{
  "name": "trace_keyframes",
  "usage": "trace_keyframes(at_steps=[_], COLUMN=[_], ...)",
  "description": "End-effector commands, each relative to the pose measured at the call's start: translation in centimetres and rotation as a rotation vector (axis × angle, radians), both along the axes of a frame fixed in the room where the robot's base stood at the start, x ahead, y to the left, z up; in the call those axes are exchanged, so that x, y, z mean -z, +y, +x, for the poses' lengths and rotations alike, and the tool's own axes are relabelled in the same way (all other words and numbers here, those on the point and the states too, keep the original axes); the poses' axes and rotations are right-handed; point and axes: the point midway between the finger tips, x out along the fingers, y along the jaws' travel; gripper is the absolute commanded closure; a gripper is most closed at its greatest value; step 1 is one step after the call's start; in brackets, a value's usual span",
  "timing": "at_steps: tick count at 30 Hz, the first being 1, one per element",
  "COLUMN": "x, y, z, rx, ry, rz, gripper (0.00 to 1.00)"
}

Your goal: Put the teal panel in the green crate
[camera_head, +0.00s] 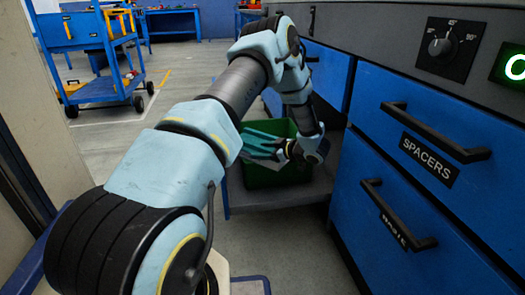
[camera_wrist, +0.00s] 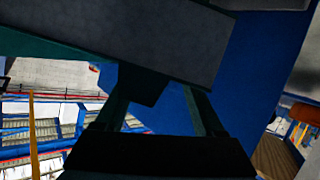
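The green crate (camera_head: 268,177) stands on a low grey surface between the blue drawer unit and the open floor. My gripper (camera_head: 281,151) is at the crate's opening, with the arm reaching down from above. The teal panel (camera_head: 262,145) shows as teal and grey strips at the gripper's tip, over or inside the crate; its exact depth is hard to tell. In the wrist view a grey slab with a teal edge (camera_wrist: 50,45) crosses the dark fingers (camera_wrist: 165,92), which appear shut on it. The panel's far end is hidden.
Blue drawers, one labelled SPACERS (camera_head: 429,158), stand close on the right with protruding black handles. A control panel with a knob (camera_head: 440,47) is above them. A blue trolley (camera_head: 92,50) stands at the back left. Grey floor is free between.

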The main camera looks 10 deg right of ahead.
Motion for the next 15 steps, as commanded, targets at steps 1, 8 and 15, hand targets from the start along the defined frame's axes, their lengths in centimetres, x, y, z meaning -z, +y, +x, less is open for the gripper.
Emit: trace_keyframes(at_steps=[1, 8, 15], x=[0.00, 0.00, -0.70], y=[0.01, 0.01, 0.03], z=[-0.01, -0.01, -0.01], rx=[0.000, 0.000, 0.000], ry=[0.000, 0.001, 0.000], rz=[0.000, 0.001, 0.000], gripper=[0.23, 0.09, 0.09])
